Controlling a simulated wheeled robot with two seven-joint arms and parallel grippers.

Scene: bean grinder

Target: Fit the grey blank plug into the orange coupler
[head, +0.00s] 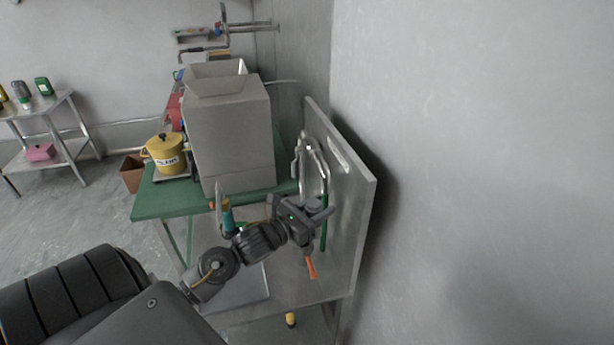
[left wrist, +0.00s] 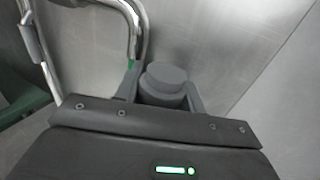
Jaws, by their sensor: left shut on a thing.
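The grey blank plug (left wrist: 165,82) is a short stepped cylinder between the two fingers of my left gripper (left wrist: 163,95) in the left wrist view. In the head view my left gripper (head: 322,212) is shut on the plug, in front of the upright metal panel and beside the bent steel pipe. A small orange piece (head: 311,267) shows just below the gripper; I cannot tell whether it is the orange coupler. No orange shows in the left wrist view. My right gripper is not in view.
A bent steel pipe (head: 299,160) and a green hose (head: 324,232) run close to the gripper along the metal panel (head: 350,190). A large grey machine (head: 230,130) stands on the green table (head: 165,200), with a yellow pot (head: 165,155) to its left.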

